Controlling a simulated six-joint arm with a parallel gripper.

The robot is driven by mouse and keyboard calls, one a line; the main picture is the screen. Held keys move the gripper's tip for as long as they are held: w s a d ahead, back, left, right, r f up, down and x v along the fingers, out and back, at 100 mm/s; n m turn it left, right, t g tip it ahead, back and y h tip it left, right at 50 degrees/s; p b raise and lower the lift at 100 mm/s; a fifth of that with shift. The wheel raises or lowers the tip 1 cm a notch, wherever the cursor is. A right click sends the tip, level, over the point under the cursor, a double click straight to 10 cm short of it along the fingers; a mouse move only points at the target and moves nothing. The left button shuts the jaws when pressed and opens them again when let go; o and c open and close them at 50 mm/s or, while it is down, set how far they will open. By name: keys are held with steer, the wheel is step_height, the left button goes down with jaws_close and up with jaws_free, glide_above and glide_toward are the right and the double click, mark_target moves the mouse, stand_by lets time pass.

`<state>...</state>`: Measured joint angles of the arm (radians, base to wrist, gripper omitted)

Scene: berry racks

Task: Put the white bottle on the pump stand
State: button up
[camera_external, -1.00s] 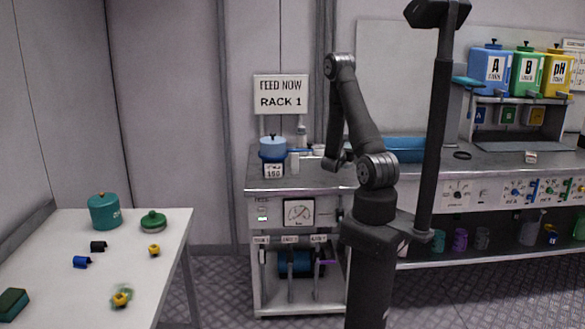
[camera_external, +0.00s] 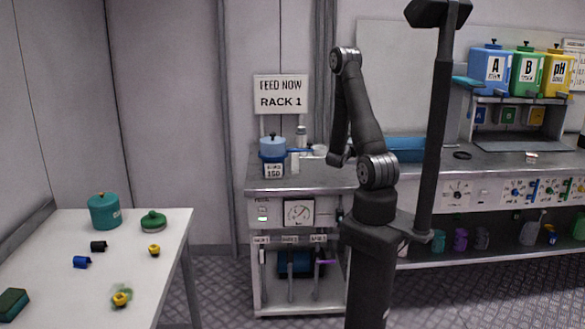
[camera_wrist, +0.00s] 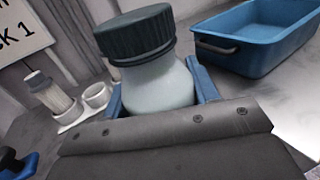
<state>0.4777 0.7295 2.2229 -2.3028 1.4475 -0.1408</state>
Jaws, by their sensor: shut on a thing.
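A pale white bottle (camera_wrist: 158,88) with a dark ribbed cap (camera_wrist: 135,33) is between the blue fingers of my gripper (camera_wrist: 155,93) in the wrist view. The gripper is shut on it, and the grey gripper body hides its lower part. A second white bottle with a grey cap (camera_wrist: 50,92) stands further back at the left, beside a white holder with two round cups (camera_wrist: 84,105). In the external view, my gripper is not clearly visible behind my arm. I cannot tell for sure which part is the pump stand.
A blue tray (camera_wrist: 262,35) lies at the upper right of the wrist view. In the external view, a blue pot (camera_external: 272,145) stands at the left of the steel counter (camera_external: 325,179). A sign (camera_external: 281,94) hangs above it. A white table (camera_external: 60,275) holds several small items.

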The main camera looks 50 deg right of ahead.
steer(key=shift+w+a+f, duration=0.25)
steer(key=shift+w+f, duration=0.5)
steer(key=shift+f, duration=0.4)
steer(key=shift+w+a+f, duration=0.25)
steer(key=shift+w+f, duration=0.45)
steer(key=shift+f, duration=0.4)
steer(key=shift+w+a+f, duration=0.25)
steer(key=shift+w+f, duration=0.5)
steer(key=shift+f, duration=0.4)
steer(key=shift+f, duration=0.1)
steer(key=o, duration=1.3)
steer(key=shift+a, duration=0.2)
steer(key=v, duration=1.1)
steer(key=shift+a, duration=0.1)
steer(key=shift+o, duration=0.3)
steer(key=shift+s+a, duration=0.15)
steer(key=shift+a, duration=0.05)
